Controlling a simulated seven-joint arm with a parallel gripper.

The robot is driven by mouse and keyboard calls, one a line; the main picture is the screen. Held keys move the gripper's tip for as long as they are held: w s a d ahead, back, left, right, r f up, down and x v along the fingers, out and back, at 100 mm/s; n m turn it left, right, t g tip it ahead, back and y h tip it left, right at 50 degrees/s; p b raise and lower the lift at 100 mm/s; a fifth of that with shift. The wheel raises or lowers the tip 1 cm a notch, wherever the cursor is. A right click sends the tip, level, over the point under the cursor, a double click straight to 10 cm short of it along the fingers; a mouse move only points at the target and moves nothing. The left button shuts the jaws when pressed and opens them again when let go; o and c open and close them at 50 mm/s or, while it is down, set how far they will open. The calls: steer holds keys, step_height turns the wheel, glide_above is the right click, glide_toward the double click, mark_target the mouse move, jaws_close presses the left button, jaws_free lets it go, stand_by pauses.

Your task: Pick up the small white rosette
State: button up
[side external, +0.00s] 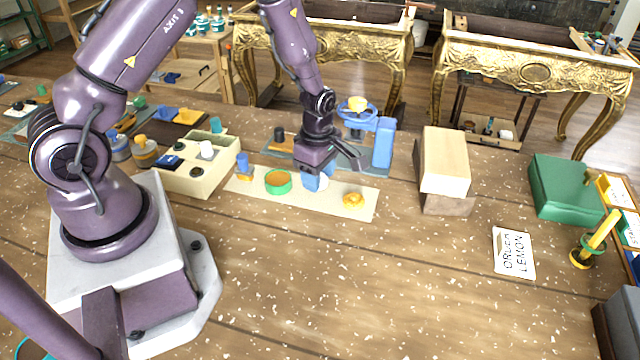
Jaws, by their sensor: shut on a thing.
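My gripper (319,180) points down over the cream strip (300,199), between a green and orange round piece and a yellow rosette. Its blue fingertips are shut on a small white thing (323,184), which looks like the white rosette. The fingers hide most of it. I cannot tell whether it touches the strip.
A cream box (197,183) stands left, a blue stand (383,145) behind right, wooden blocks (446,163) further right.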

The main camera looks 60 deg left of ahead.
steer(key=s+d+r, duration=0.2)
steer(key=s+r, duration=0.7)
steer(key=s, duration=0.4)
steer(key=shift+n, duration=0.6)
steer(key=w+a+f, duration=0.1)
steer(key=w+a, duration=1)
steer(key=w+a+f, duration=0.1)
steer(key=w+a, duration=0.4)
steer(key=shift+w+a+f, duration=0.3)
steer(key=shift+w+f, duration=0.05)
steer(key=shift+w+a+r+m, duration=0.15)
steer(key=shift+w+r+m, duration=0.1)
steer(key=shift+w+r, duration=0.25)
steer(key=shift+w+a+r+m, duration=0.1)
steer(key=shift+w+r+m, duration=0.15)
steer(key=shift+w, duration=0.4)
steer(key=shift+f, duration=3.5)
steer(key=shift+f, duration=0.2)
